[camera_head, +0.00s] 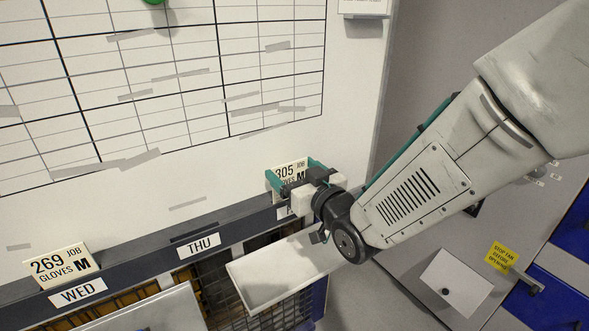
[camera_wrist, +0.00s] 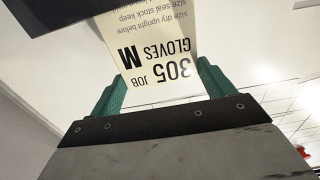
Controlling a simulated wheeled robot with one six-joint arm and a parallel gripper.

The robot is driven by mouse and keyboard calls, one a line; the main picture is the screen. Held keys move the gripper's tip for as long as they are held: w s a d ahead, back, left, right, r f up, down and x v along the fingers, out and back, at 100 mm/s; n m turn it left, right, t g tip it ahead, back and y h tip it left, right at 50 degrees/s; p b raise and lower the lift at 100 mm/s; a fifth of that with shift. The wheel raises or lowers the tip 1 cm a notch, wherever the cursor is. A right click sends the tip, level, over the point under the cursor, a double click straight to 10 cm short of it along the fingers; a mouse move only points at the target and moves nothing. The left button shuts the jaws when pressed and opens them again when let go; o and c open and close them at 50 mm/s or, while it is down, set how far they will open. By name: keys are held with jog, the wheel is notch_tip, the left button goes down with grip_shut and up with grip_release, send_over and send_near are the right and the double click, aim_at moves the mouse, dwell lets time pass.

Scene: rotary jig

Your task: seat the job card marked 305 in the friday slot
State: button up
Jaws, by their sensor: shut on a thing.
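The job card marked 305 (camera_head: 289,172), a cream card reading "305 JOB GLOVES M", is held upright between the green fingers of my gripper (camera_head: 295,170). It also shows in the wrist view (camera_wrist: 160,62), upside down, with my gripper (camera_wrist: 162,85) closed on its sides. The card is at the right part of the dark rail (camera_head: 131,254), just above a white label (camera_head: 283,212) mostly hidden by my gripper; only the start of a letter shows, right of THU. The card's lower edge is hidden in the head view, so I cannot tell whether it touches the slot.
A whiteboard grid (camera_head: 160,100) lies behind. A pale open flap (camera_head: 280,268) juts out below the rail, near my wrist.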

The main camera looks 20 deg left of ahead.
jog(key=shift+f, duration=0.25)
jog(key=shift+f, duration=0.35)
jog(key=shift+f, duration=0.3)
jog(key=shift+f, duration=0.3)
jog(key=o, duration=0.9)
jog(key=v, duration=0.7)
jog(key=shift+s+d, duration=0.25)
jog(key=shift+s, duration=0.05)
